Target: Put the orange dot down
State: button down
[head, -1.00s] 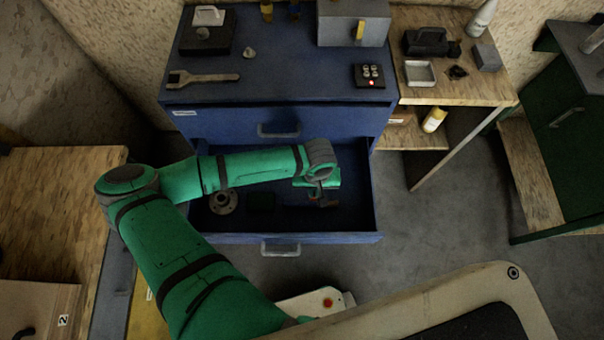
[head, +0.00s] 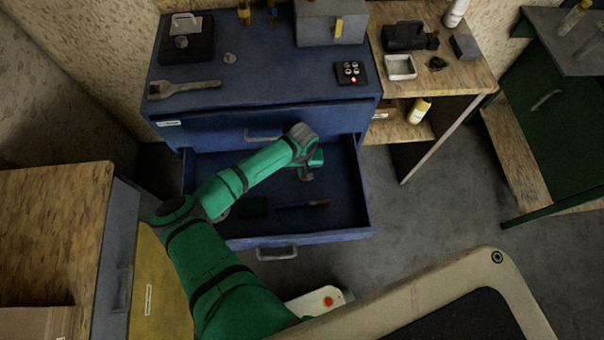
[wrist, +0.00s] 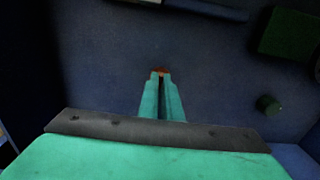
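The orange dot (wrist: 160,70) shows in the wrist view as a small orange-red bit at the tips of my gripper (wrist: 160,76). The two green fingers are nearly together, with the dot between their tips; most of it is hidden. In the head view my gripper (head: 306,174) hangs over the open blue drawer (head: 340,225), toward its back right. The dot cannot be made out in that view. The wrist view shows the dark drawer floor below the fingertips, with the dot apparently above it.
In the drawer lie a dark green block (head: 253,206) and a long tool (head: 303,205). A small green cylinder (wrist: 268,104) shows in the wrist view. The drawer's front right is clear.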

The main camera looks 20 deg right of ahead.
jog(key=shift+f, duration=0.55)
jog(key=shift+s, duration=0.1)
jog(key=shift+f, duration=0.1)
jog(key=c, duration=1.9)
grip_release()
jog(key=shift+c, duration=0.2)
